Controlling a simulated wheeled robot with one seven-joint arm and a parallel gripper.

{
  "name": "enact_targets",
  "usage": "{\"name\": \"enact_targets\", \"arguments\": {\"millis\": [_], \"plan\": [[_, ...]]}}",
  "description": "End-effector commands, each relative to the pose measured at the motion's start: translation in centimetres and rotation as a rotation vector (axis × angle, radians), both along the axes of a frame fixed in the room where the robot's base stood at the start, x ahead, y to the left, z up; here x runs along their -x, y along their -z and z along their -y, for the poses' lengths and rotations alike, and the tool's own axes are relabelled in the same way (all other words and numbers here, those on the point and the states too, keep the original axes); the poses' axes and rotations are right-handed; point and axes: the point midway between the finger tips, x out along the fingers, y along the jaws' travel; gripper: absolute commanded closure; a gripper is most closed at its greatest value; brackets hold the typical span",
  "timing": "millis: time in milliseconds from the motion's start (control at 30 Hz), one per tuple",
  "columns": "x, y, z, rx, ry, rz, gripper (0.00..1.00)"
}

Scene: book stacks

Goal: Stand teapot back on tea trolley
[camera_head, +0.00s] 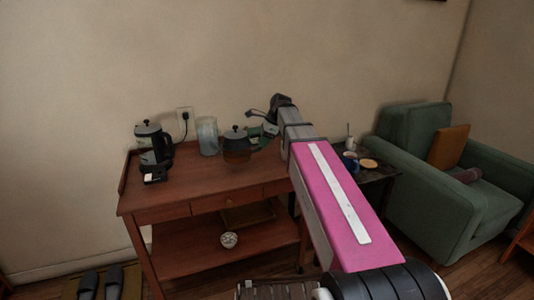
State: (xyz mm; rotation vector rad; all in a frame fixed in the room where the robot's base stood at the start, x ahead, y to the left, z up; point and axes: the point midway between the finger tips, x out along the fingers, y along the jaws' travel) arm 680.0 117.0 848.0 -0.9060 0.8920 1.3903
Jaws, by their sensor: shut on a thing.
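The teapot (237,151), with a dark lid and an amber-brown body, is upright over the back right of the tea trolley (195,187). The trolley is red-brown wood with a drawer and a lower shelf. My gripper (262,133) is at the teapot's right side, shut on it, apparently at its handle. My arm hides part of the gripper and the trolley's right end. I cannot tell whether the teapot's base touches the trolley top.
A black-and-glass kettle (150,138), a small dark device (154,173) and a clear jug (207,137) stand on the trolley top. A bowl (229,240) is on the lower shelf. A dark side table (376,175) and green armchair (420,190) are at right. The trolley's front middle is clear.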

Motion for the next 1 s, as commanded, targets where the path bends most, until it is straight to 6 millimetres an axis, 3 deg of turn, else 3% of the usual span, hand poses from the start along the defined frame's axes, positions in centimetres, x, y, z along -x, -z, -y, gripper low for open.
{"name": "enact_targets", "arguments": {"millis": [233, 467, 767, 1000], "plan": [[-2.1, 1.7, 2.0, -0.002, -0.001, -0.001, 1.00], [-2.2, 2.5, 2.3, -0.002, -0.002, -0.001, 1.00], [-2.2, 5.7, 2.2, -0.002, -0.001, -0.001, 1.00], [-2.2, 5.9, 2.2, -0.002, -0.001, 0.000, 1.00]]}}
